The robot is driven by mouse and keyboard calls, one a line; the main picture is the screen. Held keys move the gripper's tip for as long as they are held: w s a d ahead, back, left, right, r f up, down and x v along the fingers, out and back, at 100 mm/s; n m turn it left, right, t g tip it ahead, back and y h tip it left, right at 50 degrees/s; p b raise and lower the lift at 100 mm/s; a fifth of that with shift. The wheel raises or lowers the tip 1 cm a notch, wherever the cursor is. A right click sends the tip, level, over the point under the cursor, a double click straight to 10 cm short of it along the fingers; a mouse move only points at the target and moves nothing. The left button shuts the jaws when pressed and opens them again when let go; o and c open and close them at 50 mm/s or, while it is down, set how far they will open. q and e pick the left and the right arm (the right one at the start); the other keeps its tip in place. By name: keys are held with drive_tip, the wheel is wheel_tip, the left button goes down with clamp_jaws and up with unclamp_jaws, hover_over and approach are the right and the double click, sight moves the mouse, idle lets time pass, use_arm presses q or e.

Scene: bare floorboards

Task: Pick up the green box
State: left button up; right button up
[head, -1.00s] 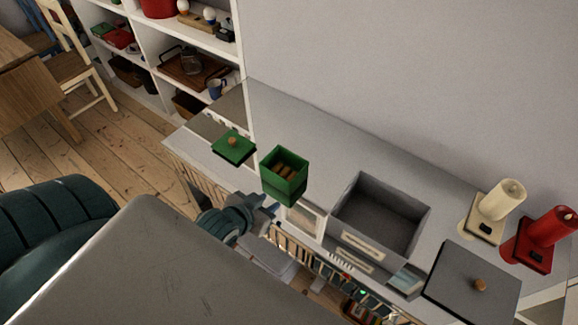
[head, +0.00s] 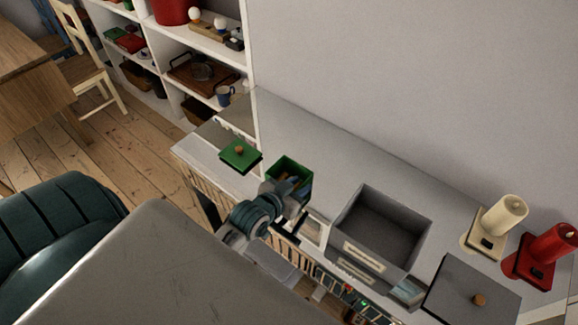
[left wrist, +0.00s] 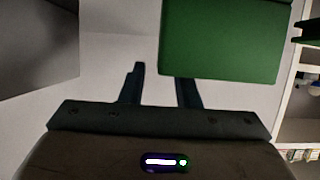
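The green box (head: 291,165) stands open-topped on the grey cabinet top, partly hidden by my left gripper. Its green lid (head: 239,154) with a brown knob lies to its left. My left gripper (head: 287,193) is at the near side of the box, overlapping its front in the head view. In the left wrist view the gripper (left wrist: 160,82) is open, its two fingers apart. A green face of the box (left wrist: 220,42) covers the right fingertip there; the left finger is clear of it. I cannot tell whether the fingers touch the box. My right gripper is not in view.
A grey open box (head: 380,222) stands right of the green box, its grey lid (head: 470,291) farther right. A cream candle (head: 500,217) and a red candle (head: 549,246) stand near the wall. White shelves (head: 250,45) rise behind on the left.

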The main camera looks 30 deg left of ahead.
sight(305, 182)
use_arm(q)
drive_tip(key=shift+x, duration=1.5)
drive_tip(key=shift+s+d, duration=0.1)
clamp_jaws()
